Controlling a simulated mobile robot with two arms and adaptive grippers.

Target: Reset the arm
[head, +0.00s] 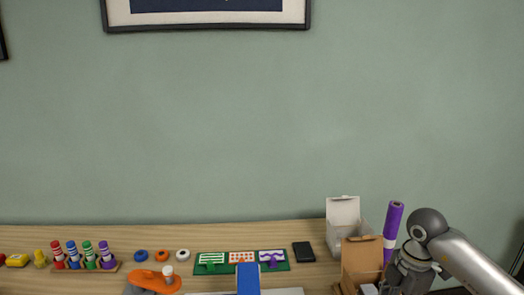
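My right arm comes in from the right edge. Its wrist and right gripper (405,272) point down at the table's right end, beside an open brown cardboard box (361,256). The fingertips are cut off or hidden at the bottom edge, so I cannot tell whether the gripper is open or shut. A purple tube (393,222) with a white band stands slightly tilted, partly hidden behind the gripper; I cannot tell whether they touch. My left gripper is not in view.
The wooden table (310,232) runs along the green wall. An open white box (343,217) and a black flat item (303,252) stand near the right. A green board (216,269), an orange item (155,280), colored pegs (88,252) and a blue block (248,279) lie leftward.

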